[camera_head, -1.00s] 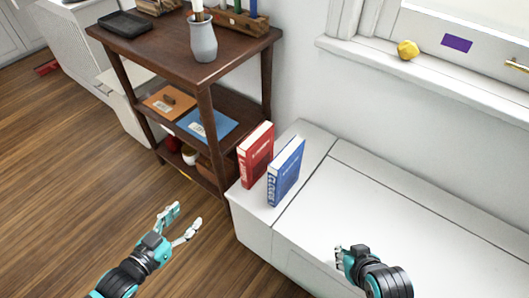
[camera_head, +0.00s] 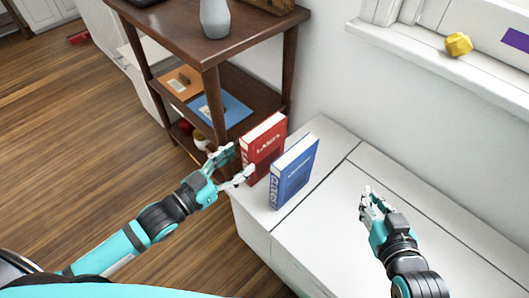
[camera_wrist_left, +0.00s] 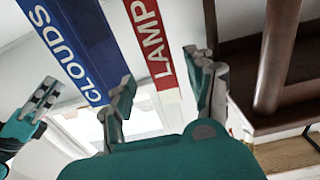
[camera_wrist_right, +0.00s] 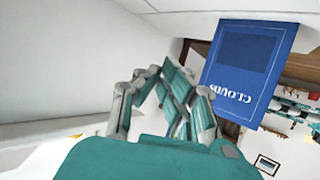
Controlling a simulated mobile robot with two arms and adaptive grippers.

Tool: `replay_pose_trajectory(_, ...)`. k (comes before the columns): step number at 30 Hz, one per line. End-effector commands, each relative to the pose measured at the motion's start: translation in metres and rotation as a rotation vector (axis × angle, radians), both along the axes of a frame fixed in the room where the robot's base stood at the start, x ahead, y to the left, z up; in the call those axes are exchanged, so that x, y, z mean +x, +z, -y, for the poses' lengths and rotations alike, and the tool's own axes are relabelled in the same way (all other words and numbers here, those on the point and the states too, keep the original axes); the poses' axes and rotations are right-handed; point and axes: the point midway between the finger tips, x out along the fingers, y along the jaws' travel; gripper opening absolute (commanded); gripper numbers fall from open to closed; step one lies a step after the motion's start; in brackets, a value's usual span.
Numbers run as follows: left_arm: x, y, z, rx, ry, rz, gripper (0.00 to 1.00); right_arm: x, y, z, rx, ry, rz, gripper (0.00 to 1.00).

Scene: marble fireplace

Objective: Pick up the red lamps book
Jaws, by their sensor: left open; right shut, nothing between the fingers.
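The red lamps book (camera_head: 264,141) stands upright on the white bench, beside the shelf. In the left wrist view its red spine (camera_wrist_left: 152,42) lies ahead, between the fingertip directions. My left gripper (camera_head: 230,167) is open, its fingers at the near side of the red book; I cannot tell whether they touch it. The blue clouds book (camera_head: 295,170) stands upright just right of the red one, and its spine shows in the left wrist view (camera_wrist_left: 72,45). My right gripper (camera_head: 372,200) is shut and empty above the bench, right of the blue book, whose cover shows in the right wrist view (camera_wrist_right: 248,68).
The white bench (camera_head: 330,238) is bare to the right. A dark wooden shelf (camera_head: 262,40) stands close behind and left of the books, bearing a grey vase (camera_head: 214,20). A yellow object (camera_head: 458,44) sits on the window sill.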

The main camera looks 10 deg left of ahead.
Motion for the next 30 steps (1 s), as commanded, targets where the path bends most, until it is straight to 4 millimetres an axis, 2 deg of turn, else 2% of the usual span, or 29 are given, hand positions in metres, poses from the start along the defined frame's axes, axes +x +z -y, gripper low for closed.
replay_pose_trajectory(1, 0.01, -0.001, 0.006, -0.003, 0.001, 0.005, 0.56, 0.005, 0.006, -0.003, 0.013, 0.003, 0.053, 0.0)
replay_pose_trajectory(6, 0.03, -0.001, 0.019, -0.002, 0.001, 0.002, 0.56, 0.015, 0.032, -0.009, 0.048, 0.013, 0.196, 0.0)
replay_pose_trajectory(14, 0.041, -0.002, 0.026, -0.001, 0.001, -0.001, 0.56, 0.019, 0.05, -0.013, 0.072, 0.019, 0.295, 0.0)
replay_pose_trajectory(24, 0.073, -0.004, 0.045, -0.002, 0.001, 0.001, 0.56, 0.018, 0.108, -0.021, 0.158, 0.038, 0.623, 0.0)
replay_pose_trajectory(30, 0.08, -0.003, 0.051, 0.0, 0.0, -0.001, 0.56, 0.015, 0.123, -0.022, 0.178, 0.042, 0.698, 0.0)
